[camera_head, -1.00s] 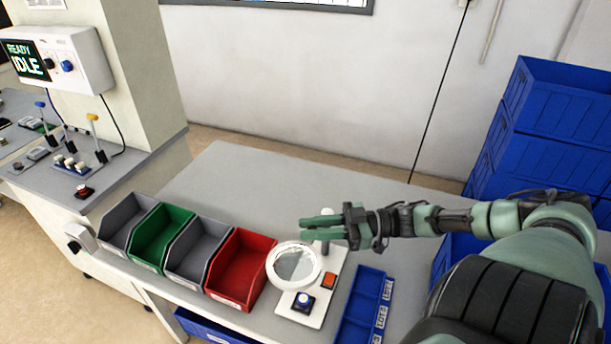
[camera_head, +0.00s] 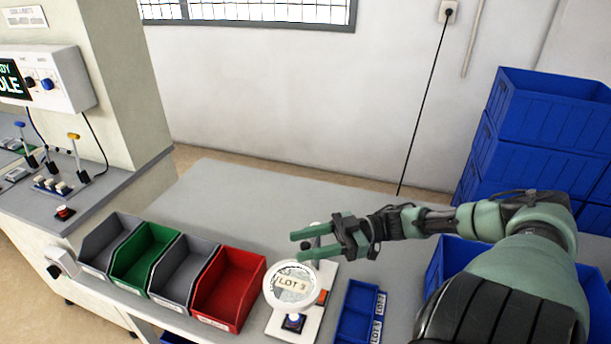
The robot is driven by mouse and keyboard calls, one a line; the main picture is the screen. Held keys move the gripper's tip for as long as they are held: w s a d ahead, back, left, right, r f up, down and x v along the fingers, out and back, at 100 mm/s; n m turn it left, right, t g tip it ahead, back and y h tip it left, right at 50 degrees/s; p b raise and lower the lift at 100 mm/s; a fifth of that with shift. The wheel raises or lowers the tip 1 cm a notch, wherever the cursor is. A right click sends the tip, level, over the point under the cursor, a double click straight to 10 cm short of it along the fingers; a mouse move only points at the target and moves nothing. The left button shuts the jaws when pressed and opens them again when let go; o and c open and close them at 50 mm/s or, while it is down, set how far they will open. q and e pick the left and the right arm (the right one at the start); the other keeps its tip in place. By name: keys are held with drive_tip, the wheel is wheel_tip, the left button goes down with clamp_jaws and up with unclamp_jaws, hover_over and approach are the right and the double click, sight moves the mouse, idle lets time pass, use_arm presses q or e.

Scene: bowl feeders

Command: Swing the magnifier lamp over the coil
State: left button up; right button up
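The magnifier lamp (camera_head: 291,287) has a white ring around a round lens and sits low in the centre of the head view. I cannot make out a coil. My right gripper (camera_head: 296,245) is above the ring in the picture, its two green fingers apart and pointing left. Nothing is between the fingers. The lamp's post is partly hidden behind the gripper. My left gripper is out of view.
Grey, green and red open bins (camera_head: 230,290) stand in a row left of the lamp. A blue divided tray (camera_head: 357,312) lies to its right. Blue crates (camera_head: 540,125) are stacked at right. The back of the grey bench (camera_head: 225,195) is clear.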

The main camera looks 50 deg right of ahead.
drive_tip(key=v, duration=0.8)
idle(0.7)
